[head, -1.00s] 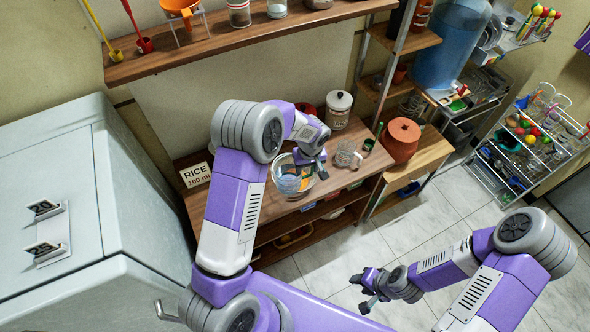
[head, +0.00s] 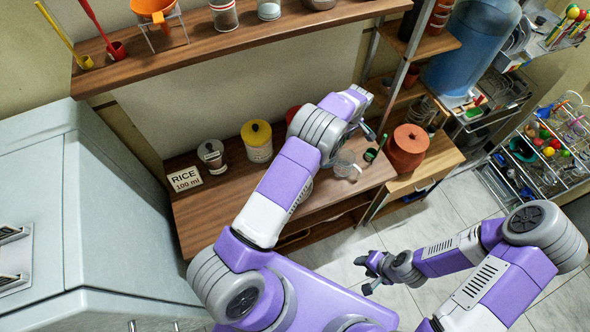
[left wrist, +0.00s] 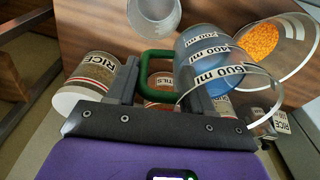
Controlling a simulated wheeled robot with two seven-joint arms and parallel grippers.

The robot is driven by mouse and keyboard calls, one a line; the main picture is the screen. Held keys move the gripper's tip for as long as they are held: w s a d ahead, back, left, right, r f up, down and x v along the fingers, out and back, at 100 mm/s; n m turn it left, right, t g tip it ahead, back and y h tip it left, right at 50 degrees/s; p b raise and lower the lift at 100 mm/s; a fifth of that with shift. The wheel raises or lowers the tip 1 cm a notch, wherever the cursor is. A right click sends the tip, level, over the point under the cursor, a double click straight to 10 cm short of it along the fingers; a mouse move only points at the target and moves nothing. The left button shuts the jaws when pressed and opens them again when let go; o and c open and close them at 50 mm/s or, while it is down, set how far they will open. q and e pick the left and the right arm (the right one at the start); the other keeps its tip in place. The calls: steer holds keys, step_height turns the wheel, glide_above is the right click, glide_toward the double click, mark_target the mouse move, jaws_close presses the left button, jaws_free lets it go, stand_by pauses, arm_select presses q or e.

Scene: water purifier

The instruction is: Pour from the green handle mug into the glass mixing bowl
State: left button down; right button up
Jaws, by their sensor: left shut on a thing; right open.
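In the left wrist view my left gripper (left wrist: 157,75) is shut with the green handle (left wrist: 157,54) of the mug between its fingers. Right of the handle are a blue tinted vessel (left wrist: 200,52) and a clear rim marked 600 ml; which is the mug's body I cannot tell. Beyond them a clear round vessel (left wrist: 290,68) holding orange grains is probably the glass mixing bowl. In the head view my left gripper (head: 366,127) is over the counter, largely hidden by its arm, which also covers most of the bowl area. My right gripper (head: 365,277) is open and empty over the floor.
A shelf (head: 235,40) hangs above. A large grey cabinet (head: 110,200) stands at left.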

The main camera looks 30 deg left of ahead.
arm_select(q)
steer(key=shift+w+r, duration=0.1)
steer(key=shift+r, duration=0.05)
steer(key=shift+s, duration=0.2)
steer(key=shift+a+t, duration=0.1)
steer(key=shift+t, duration=0.2)
